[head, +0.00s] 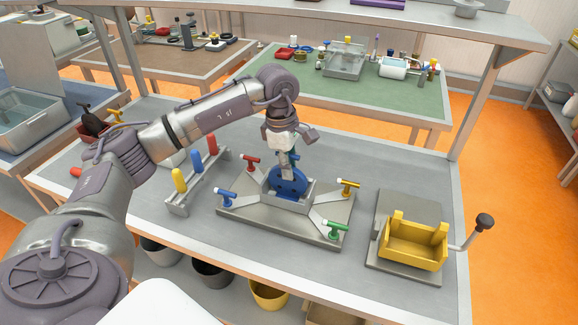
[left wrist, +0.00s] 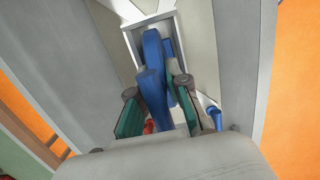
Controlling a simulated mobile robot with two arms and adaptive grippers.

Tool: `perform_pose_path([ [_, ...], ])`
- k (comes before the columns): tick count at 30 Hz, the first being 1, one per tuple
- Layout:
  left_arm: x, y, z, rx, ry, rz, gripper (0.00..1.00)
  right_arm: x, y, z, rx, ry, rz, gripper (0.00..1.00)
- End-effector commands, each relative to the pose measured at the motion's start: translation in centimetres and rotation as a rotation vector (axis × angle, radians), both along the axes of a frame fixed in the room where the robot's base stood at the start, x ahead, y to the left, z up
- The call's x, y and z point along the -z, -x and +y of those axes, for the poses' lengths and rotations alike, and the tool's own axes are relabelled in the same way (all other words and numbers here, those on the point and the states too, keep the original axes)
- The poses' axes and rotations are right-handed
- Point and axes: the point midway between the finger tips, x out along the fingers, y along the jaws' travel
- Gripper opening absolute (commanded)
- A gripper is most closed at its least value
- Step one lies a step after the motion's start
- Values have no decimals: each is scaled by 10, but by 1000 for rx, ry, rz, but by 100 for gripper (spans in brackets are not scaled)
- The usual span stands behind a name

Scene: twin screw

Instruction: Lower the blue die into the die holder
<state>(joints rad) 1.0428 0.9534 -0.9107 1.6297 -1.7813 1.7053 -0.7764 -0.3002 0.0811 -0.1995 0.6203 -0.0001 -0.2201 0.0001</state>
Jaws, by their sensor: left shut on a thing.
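The blue die (head: 291,181) is an upright disc with small holes. My left gripper (head: 287,165) is shut on its upper part from above. In the left wrist view the die (left wrist: 152,85) stands between the green-padded fingers of the gripper (left wrist: 158,108). The die holder (head: 298,201) is a grey open box at the middle of a metal plate. The die's lower part is hidden behind the holder's front wall, so I cannot tell how deep it sits. In the left wrist view the holder's rim (left wrist: 127,36) surrounds the die's far end. My right gripper is not in view.
Around the holder on its plate (head: 250,226) stand red (head: 252,162), blue (head: 226,197), yellow (head: 348,187) and green (head: 335,228) handled clamps. A rack (head: 178,207) with coloured handles stands left. A yellow cradle (head: 414,243) with a lever (head: 484,222) stands right.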

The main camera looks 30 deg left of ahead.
Motion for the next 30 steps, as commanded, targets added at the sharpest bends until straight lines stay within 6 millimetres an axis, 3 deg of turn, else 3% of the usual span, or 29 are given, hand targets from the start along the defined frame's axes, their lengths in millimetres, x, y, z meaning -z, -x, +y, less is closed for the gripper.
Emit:
perform_pose_path([
  [5,2,0,0,0,1,-2,0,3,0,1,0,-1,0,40],
  [6,2,-1,0,0,1,-2,18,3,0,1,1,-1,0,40],
  [11,2,0,0,0,1,-2,44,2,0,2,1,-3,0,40],
  [22,-1,0,1,0,-1,0,45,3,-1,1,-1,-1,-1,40],
  [26,-19,0,3,0,-1,-3,45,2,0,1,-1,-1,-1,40],
  [30,-49,1,6,-1,1,-5,45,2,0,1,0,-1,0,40],
])
